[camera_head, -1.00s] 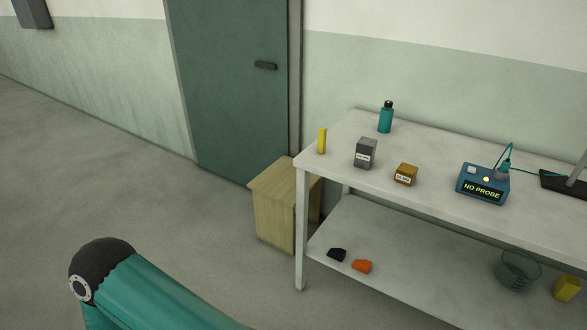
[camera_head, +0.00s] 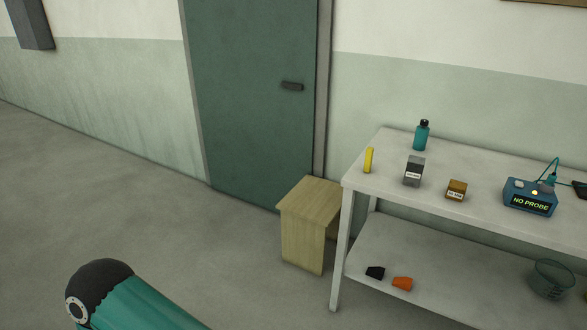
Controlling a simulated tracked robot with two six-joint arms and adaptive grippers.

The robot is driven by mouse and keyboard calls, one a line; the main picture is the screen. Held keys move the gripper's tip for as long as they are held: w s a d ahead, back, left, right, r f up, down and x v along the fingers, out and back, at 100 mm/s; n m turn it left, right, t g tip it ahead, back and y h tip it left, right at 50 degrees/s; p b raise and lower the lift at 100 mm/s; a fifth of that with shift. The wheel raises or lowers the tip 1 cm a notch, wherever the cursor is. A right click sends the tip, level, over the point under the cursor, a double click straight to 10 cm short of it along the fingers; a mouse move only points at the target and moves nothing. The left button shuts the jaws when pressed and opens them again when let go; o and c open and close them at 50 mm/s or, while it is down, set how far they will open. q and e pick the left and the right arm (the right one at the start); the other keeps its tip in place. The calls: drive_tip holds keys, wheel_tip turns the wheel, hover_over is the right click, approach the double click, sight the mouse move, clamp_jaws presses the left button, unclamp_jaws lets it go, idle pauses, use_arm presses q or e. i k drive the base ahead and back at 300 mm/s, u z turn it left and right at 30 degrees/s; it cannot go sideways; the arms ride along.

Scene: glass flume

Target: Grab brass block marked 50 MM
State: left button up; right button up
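A small brass-coloured block (camera_head: 456,190) with a white label stands on the top of the white table (camera_head: 395,180). Its label is too small to read surely. A taller grey block (camera_head: 414,171), also with a white label, stands to its left. Part of one of my arms shows at the lower left, but neither gripper is in view.
A yellow object (camera_head: 368,160), a teal bottle (camera_head: 421,136) and a blue device (camera_head: 530,196) reading NO PROBE share the tabletop. A wooden stool (camera_head: 302,240) stands left of the table. Open floor lies further left.

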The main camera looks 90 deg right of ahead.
sight(456, 191)
drive_tip(key=u, duration=1.65)
drive_tip(key=i, duration=0.1)
drive_tip(key=z, duration=3.1)
drive_tip(key=i, duration=0.25)
drive_tip(key=z, duration=1.9)
drive_tip(key=k, duration=0.6)
drive_tip(key=z, duration=0.35)
drive_tip(key=i, duration=1.9)
drive_tip(key=u, duration=0.35)
